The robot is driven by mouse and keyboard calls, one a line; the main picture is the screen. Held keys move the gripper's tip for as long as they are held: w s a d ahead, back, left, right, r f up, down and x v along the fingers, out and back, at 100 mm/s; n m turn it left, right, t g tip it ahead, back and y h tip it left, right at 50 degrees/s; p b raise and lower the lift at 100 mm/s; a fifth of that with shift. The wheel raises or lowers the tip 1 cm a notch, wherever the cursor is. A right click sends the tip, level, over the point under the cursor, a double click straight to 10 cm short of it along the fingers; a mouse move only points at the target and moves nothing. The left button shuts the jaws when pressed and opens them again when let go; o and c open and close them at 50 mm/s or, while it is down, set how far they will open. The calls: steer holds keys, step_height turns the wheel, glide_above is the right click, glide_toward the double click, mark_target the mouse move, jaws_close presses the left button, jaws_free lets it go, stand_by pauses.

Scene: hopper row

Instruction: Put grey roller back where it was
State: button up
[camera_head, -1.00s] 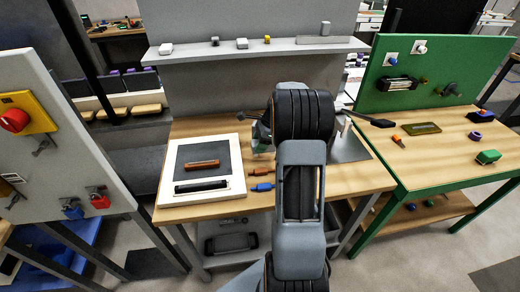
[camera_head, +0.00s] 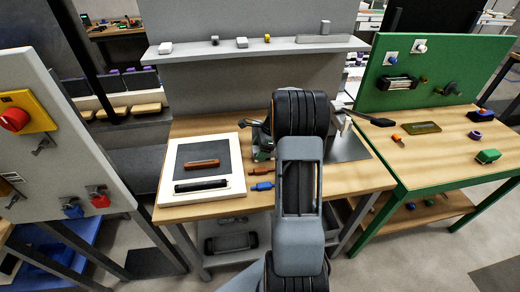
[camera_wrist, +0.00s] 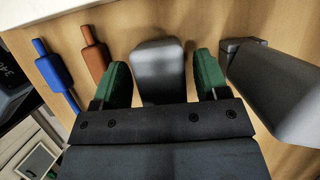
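In the wrist view my gripper (camera_wrist: 163,75) has its two green fingers apart. A dark grey rounded block (camera_wrist: 160,65), possibly the grey roller, lies between them and extends past the fingertips. In the head view my arm hides most of the gripper and this block. A framed board (camera_head: 239,180) with a dark inlay lies on the left of the wooden table. It holds a brown roller (camera_head: 203,164) and a black roller-like bar (camera_head: 202,185).
An orange tool (camera_wrist: 95,56) and a blue tool (camera_wrist: 54,72) lie left of my gripper. A larger grey body (camera_wrist: 275,95) stands close on its right. A grey shelf (camera_head: 270,47) with small items runs behind. A green bench (camera_head: 425,183) stands at the right.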

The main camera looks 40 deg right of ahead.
steer(key=shift+o, duration=0.3)
steer(key=shift+d+r, duration=0.1)
steer(key=shift+r, duration=0.4)
steer(key=v, duration=1.1)
steer(key=a+r+n+h, duration=0.1)
steer(key=a+r+n, duration=0.25)
steer(key=a, duration=0.25)
steer(key=s+a+f+n+t+h, duration=0.1)
steer(key=s+a+n+h, duration=0.2)
steer(key=s+a+n, duration=1.3)
steer(key=shift+a+f+n+t, duration=0.2)
steer(key=shift+a+n+t, duration=0.1)
steer(key=shift+a+n, duration=1.8)
steer(key=shift+s+a, duration=0.1)
